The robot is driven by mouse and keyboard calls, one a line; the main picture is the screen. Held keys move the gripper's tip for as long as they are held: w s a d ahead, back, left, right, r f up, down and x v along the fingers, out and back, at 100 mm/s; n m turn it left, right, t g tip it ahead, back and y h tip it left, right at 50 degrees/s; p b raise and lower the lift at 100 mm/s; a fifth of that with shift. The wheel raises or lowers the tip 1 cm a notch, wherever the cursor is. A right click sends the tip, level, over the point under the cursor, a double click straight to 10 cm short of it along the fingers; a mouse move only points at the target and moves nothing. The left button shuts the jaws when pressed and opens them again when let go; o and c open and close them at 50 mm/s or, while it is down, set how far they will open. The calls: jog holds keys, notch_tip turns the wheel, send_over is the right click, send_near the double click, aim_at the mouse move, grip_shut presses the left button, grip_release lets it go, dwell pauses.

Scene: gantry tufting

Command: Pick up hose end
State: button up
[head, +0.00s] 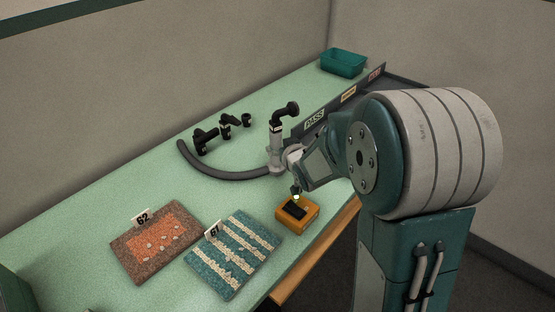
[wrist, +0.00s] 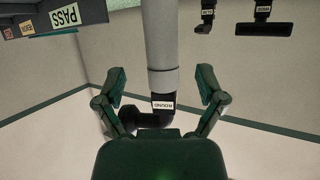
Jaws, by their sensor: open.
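A grey hose (head: 225,176) curves over the green bench. Its end stands upright there, with a pale collar and a black nozzle bent at the top (head: 289,109). In the wrist view the grey tube (wrist: 161,40) runs down the middle to a grey collar (wrist: 163,82) and a black nozzle labelled "ROUND" (wrist: 161,108). My gripper (wrist: 162,72) is open, one finger on each side of the tube, with gaps visible. In the head view my gripper (head: 293,160) is beside the hose end, partly hidden by my wrist.
Several black tool heads (head: 205,138) stand behind the hose. Carpet samples 62 (head: 128,245) and 67 (head: 235,282) lie in front. An orange box (head: 302,222) is by the bench edge. A dark strip (head: 314,121) reads "PASS"; a teal bin (head: 343,66) is at the far end.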

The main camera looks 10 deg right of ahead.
aim_at(277, 146)
jog(key=x, duration=0.4)
jog(key=shift+a+f, duration=0.3)
jog(key=shift+f, duration=0.15)
jog(key=shift+w+d+f, duration=0.15)
jog(key=shift+w+d, duration=0.15)
jog(key=shift+w, duration=0.05)
jog(key=shift+a, duration=0.25)
grip_shut()
